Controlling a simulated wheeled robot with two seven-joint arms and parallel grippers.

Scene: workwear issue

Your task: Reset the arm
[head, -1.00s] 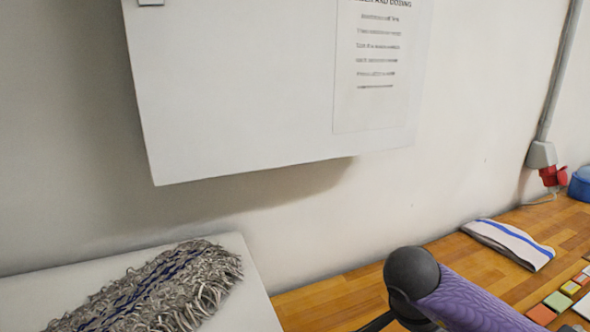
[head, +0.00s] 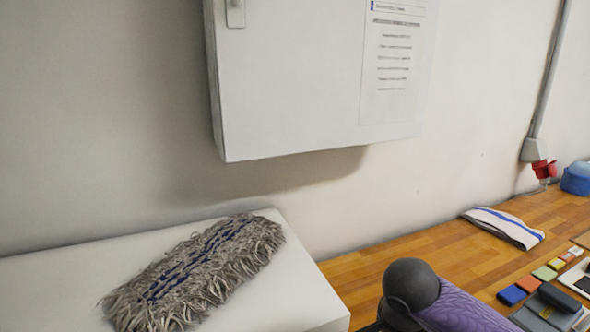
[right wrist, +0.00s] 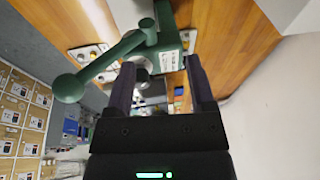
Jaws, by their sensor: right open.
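My right gripper (right wrist: 160,80) is open in the right wrist view, its two dark fingers apart. A green metal fixture (right wrist: 168,50) with a lever and a ball end (right wrist: 69,88) shows beyond and between the fingers. I cannot tell whether the fingers touch it. Neither gripper shows in the head view, and my left gripper is not in view.
In the head view a grey mop head (head: 200,270) lies on a white box top (head: 290,300). A white cabinet (head: 300,100) hangs above. A striped cloth (head: 505,227) and small coloured blocks (head: 511,295) lie on the wooden bench (head: 445,255).

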